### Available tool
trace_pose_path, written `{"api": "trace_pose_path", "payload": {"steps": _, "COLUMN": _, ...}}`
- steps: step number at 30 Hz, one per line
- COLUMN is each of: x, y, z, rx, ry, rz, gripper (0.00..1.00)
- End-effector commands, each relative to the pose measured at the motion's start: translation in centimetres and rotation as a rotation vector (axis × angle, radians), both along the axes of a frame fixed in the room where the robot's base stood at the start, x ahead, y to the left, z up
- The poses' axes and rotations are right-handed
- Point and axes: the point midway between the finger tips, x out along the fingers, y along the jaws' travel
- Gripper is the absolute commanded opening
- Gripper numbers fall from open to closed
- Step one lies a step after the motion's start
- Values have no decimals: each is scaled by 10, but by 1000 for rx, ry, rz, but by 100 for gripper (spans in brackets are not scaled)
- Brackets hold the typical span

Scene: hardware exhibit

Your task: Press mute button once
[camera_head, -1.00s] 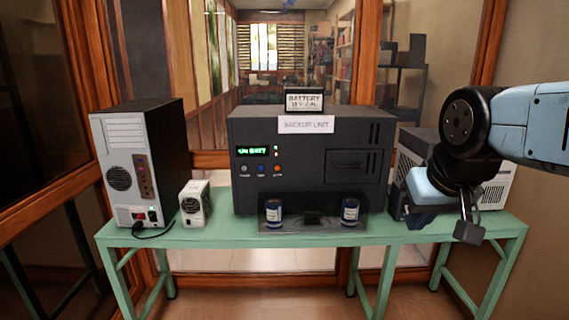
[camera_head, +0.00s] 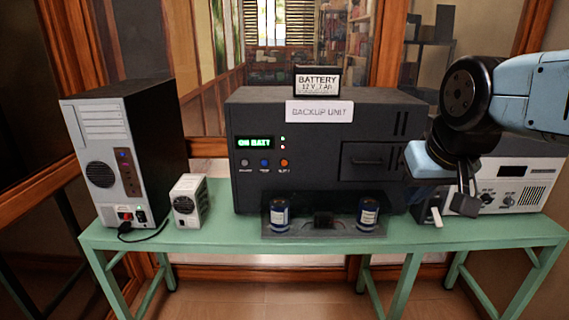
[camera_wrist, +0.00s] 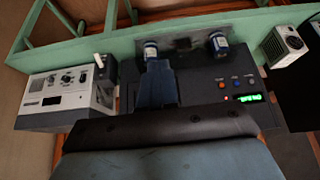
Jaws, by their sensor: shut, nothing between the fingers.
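The dark backup unit (camera_head: 315,180) stands in the middle of the bench. Its green display (camera_head: 254,143) shows a text that looks like "ON BATT". Below it is a row of buttons: grey (camera_head: 245,162), blue (camera_head: 265,162) and orange (camera_head: 284,163). Their small labels are too blurred to tell which one is mute. In the wrist view the row appears upside down, with the orange button (camera_wrist: 222,84) nearest my fingers. My gripper (camera_wrist: 157,66) is shut and empty, apart from the buttons. In the head view it is at the unit's right end, its fingertips hard to make out.
Two dark blue cans (camera_head: 279,214) (camera_head: 368,213) stand on a tray before the unit. A small white box (camera_head: 189,201) and a computer tower (camera_head: 124,158) are at left. A grey-white instrument (camera_head: 512,187) is at right. A battery sign (camera_head: 317,82) is on top.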

Motion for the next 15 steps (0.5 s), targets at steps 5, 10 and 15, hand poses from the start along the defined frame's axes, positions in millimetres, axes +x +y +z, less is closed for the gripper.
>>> {"api": "trace_pose_path", "payload": {"steps": 5, "x": 4, "y": 1, "z": 0, "rx": 6, "ry": -2, "rz": -6, "gripper": 0}}
{"api": "trace_pose_path", "payload": {"steps": 10, "x": 33, "y": 14, "z": -3, "rx": 65, "ry": -23, "rz": -58, "gripper": 0}}
{"api": "trace_pose_path", "payload": {"steps": 15, "x": 85, "y": 35, "z": -14, "rx": 182, "ry": -62, "rz": -166, "gripper": 0}}
